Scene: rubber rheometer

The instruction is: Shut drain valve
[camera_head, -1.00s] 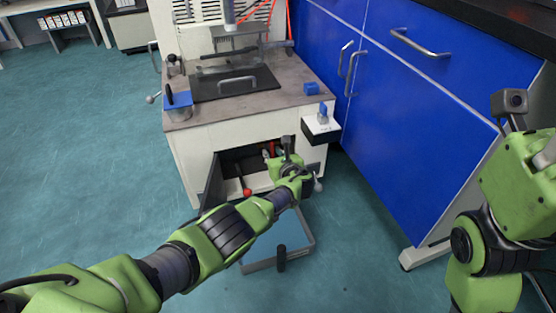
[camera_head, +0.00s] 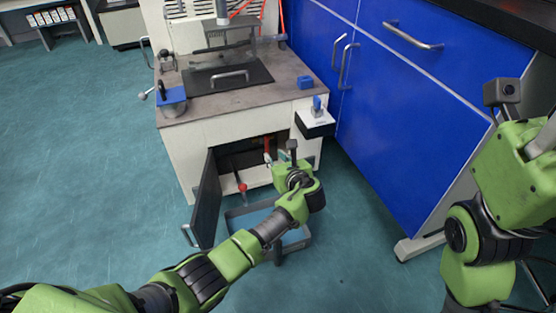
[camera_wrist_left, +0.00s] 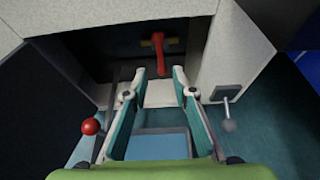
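The drain valve shows as a red lever (camera_wrist_left: 163,58) on a yellow-orange fitting inside the open lower compartment of the white machine. The lever hangs down and toward me in the left wrist view. It also shows as a small red upright (camera_head: 267,150) in the head view. My left gripper (camera_wrist_left: 160,73) is open and empty, its two fingers pointing into the compartment. The lever lies ahead of the gap between them, apparently untouched. In the head view the left wrist hides the fingers. My right arm stands at the right edge; its gripper is not seen.
The dark compartment door (camera_head: 206,203) stands open on the left. A red ball knob (camera_wrist_left: 91,127) and a grey ball-ended lever (camera_wrist_left: 228,124) flank the gripper. A blue-bottomed tray (camera_wrist_left: 158,145) lies below. Blue cabinets (camera_head: 400,130) stand to the right.

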